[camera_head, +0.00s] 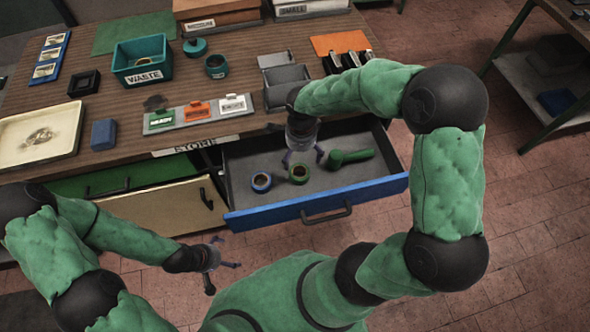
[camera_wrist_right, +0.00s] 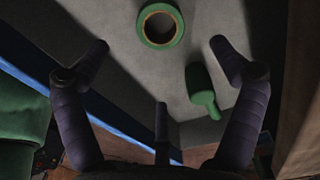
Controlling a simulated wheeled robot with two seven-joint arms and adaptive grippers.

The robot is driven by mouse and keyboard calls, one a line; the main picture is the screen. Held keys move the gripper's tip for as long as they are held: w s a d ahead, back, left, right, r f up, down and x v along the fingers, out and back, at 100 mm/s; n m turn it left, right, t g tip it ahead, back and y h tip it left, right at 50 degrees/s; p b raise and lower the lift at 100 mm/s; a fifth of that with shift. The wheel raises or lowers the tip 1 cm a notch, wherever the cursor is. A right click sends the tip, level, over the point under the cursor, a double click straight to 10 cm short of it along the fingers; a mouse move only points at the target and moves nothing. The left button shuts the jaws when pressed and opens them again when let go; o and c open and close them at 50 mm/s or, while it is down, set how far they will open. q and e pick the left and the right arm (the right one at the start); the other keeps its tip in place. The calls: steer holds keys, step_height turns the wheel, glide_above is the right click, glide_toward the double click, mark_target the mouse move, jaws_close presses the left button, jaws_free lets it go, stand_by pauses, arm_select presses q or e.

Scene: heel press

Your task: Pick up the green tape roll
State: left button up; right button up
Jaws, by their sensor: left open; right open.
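The green tape roll (camera_head: 300,181) lies flat in the open drawer, in the front middle part. In the right wrist view the green tape roll (camera_wrist_right: 160,44) shows as a ring at the top centre, just beyond the spread fingers. My right gripper (camera_head: 304,157) is open and empty over the drawer, close behind and above the roll; its fingers (camera_wrist_right: 160,60) are spread wide and apart from the roll. My left gripper (camera_head: 219,264) is open and empty in front of the cabinet, below left of the drawer.
A blue tape roll (camera_head: 261,189) lies left of the green roll. A green handled object (camera_head: 350,157) lies to the right and shows in the wrist view (camera_wrist_right: 203,88). The drawer (camera_head: 320,206) has a raised blue front wall. The wooden table (camera_head: 120,120) stands above it, with bins and labelled blocks.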

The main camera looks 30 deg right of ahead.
steer(key=b, duration=0.2)
glide_above(299, 176)
step_height(299, 176, down, 6)
steer(key=shift+w+d+f, duration=0.1)
steer(key=shift+w+d, duration=0.05)
steer(key=shift+s+f+b, duration=0.15)
steer(key=shift+f+b, duration=0.45)
steer(key=shift+f, duration=0.7)
steer(key=shift+s+f+b, duration=0.1)
steer(key=shift+f+b, duration=0.5)
steer(key=shift+f, duration=0.65)
arm_select(q)
steer(key=f, duration=0.5)
steer(key=shift+w, duration=0.25)
arm_select(e)
steer(key=c, duration=1.2)
